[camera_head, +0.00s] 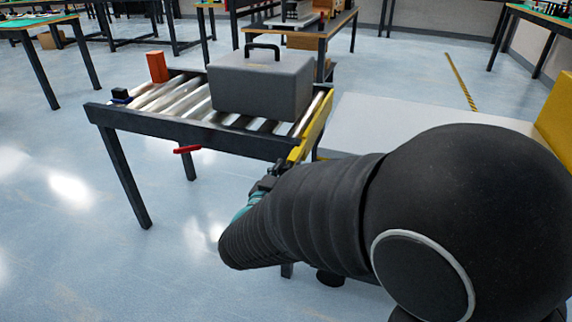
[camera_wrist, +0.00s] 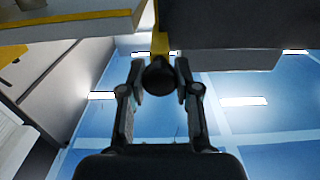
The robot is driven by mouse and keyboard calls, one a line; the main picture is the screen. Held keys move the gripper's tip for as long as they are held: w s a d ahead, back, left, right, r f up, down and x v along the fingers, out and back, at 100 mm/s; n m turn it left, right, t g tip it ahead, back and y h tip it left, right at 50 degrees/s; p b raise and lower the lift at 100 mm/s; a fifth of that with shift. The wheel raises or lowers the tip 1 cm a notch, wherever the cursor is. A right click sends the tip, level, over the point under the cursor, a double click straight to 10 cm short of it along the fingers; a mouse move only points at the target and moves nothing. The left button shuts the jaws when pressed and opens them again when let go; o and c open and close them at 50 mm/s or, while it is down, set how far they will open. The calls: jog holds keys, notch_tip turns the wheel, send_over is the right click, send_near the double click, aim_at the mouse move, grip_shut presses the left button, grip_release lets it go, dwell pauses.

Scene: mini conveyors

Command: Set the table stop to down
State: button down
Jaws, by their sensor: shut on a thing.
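The table stop is a yellow plate (camera_head: 318,122) across the right end of the roller table (camera_head: 185,127). It stands above the rollers, close to the grey case. My gripper (camera_head: 268,180) is below the near right corner of the table, partly hidden by my arm. In the wrist view my gripper (camera_wrist: 160,80) has its two fingers on either side of a round black knob (camera_wrist: 159,75) and is shut on it. A yellow bar (camera_wrist: 159,43) runs from behind the knob, beside the dark table frame.
A grey case (camera_head: 262,85) with a black handle rests on the rollers. An orange block (camera_head: 157,67) and a small blue-black part (camera_head: 120,95) are at the left end. A red lever (camera_head: 187,149) sticks out below the front rail.

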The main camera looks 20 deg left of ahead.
notch_tip(320, 180, down, 2)
jog(key=shift+f+b, duration=0.25)
jog(key=shift+b, duration=0.05)
jog(key=shift+r, duration=0.1)
jog(key=c, duration=0.8)
grip_release()
jog(key=s, duration=0.8)
jog(key=s+a, duration=0.1)
jog(key=s, duration=0.3)
